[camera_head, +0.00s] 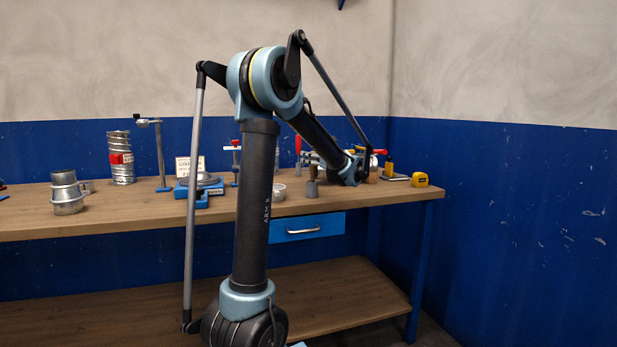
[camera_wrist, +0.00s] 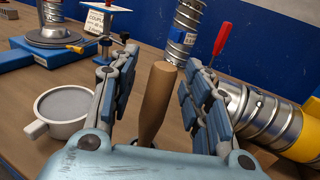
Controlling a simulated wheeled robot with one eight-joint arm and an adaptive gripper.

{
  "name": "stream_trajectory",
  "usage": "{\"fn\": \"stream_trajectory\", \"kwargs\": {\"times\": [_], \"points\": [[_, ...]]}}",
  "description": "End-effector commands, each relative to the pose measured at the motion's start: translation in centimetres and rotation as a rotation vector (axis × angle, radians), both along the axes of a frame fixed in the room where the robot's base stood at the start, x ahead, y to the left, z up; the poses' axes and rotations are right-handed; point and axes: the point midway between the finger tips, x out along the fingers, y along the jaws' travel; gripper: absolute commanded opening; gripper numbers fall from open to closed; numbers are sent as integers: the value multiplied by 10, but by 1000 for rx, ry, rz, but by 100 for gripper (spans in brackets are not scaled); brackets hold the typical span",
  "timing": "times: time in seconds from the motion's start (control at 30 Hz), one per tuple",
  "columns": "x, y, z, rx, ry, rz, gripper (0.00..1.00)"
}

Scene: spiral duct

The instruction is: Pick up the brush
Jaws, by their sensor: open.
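The brush has a brown wooden handle (camera_wrist: 158,98) that stands roughly upright, leaning slightly, in the wrist view. My gripper (camera_wrist: 161,58) is open, with one finger on each side of the handle. Small gaps show between the handle and the finger pads. The brush's lower end is hidden behind my gripper's body in the wrist view. In the head view my gripper (camera_head: 313,160) is small and partly overlaps objects behind it.
A white cup-like strainer (camera_wrist: 64,108) stands close left of my gripper. A ribbed metal duct with a yellow band (camera_wrist: 262,118) lies close on the right. A red-handled tool (camera_wrist: 221,36) and another duct (camera_wrist: 184,25) are behind. The wooden bench (camera_head: 140,208) has bare space at its front.

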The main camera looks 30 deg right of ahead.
Motion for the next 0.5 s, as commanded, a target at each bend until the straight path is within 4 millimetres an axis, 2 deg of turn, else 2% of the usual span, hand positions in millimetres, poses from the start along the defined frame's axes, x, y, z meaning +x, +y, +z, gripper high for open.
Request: {"fn": "stream_trajectory", "kwargs": {"times": [0.07, 0.1, 0.27, 0.3, 0.5], "points": [[0, 0, 0, 0, 0, 0, 44], [0, 0, 0, 0, 0, 0, 40], [0, 0, 0, 0, 0, 0, 3], [0, 0, 0, 0, 0, 0, 0], [0, 0, 0, 0, 0, 0, 0]]}}
